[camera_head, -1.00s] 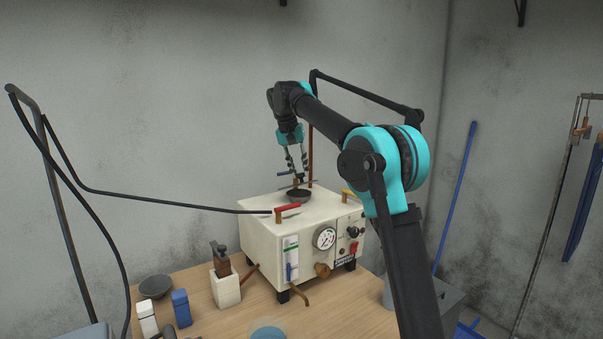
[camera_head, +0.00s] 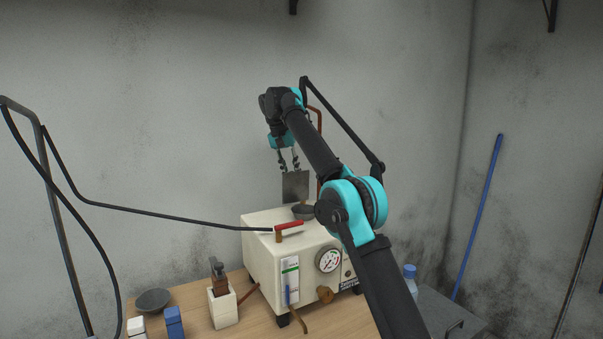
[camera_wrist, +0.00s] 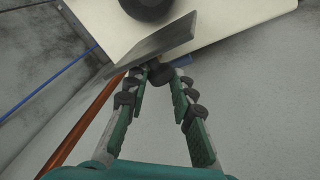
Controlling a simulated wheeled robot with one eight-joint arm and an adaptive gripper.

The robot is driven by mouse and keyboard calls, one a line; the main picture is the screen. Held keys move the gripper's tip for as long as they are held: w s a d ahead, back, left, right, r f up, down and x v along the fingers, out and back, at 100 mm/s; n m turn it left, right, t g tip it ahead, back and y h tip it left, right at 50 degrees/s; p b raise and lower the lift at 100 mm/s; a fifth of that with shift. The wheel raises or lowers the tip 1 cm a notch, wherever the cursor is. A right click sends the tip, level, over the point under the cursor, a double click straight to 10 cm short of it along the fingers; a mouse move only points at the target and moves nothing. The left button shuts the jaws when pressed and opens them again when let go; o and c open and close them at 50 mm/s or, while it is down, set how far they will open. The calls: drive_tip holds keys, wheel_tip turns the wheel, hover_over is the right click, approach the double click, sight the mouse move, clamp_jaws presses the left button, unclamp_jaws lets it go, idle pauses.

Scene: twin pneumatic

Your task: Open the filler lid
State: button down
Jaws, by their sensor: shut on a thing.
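The filler lid (camera_head: 295,187) is a thin grey square plate. It stands steeply tilted above the back of the white machine's top, behind the dark round filler bowl (camera_head: 303,211). My gripper (camera_head: 288,165) is shut at the upper edge of the lid. The exact grip point and any hinge are hidden.
The white machine (camera_head: 262,260) carries a red-handled valve (camera_head: 289,225) and a gauge (camera_head: 328,259) in front. A reddish-brown pipe (camera_head: 320,140) rises behind the lid. A black hose (camera_head: 150,213) runs in from the left. A grey bowl (camera_head: 153,299) and small containers stand left.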

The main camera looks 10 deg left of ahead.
drive_tip(key=shift+w+a+f, duration=0.15)
drive_tip(key=shift+a+f, duration=0.15)
drive_tip(key=shift+a, duration=0.4)
drive_tip(key=shift+w+a+f, duration=0.3)
drive_tip(key=shift+w+a, duration=0.1)
drive_tip(key=shift+w, duration=0.05)
idle(0.7)
drive_tip(key=c, duration=1.3)
unclamp_jaws()
drive_tip(key=shift+a, duration=0.1)
drive_tip(key=shift+d+r, duration=0.1)
drive_tip(key=shift+d, duration=0.2)
drive_tip(key=shift+d, duration=0.1)
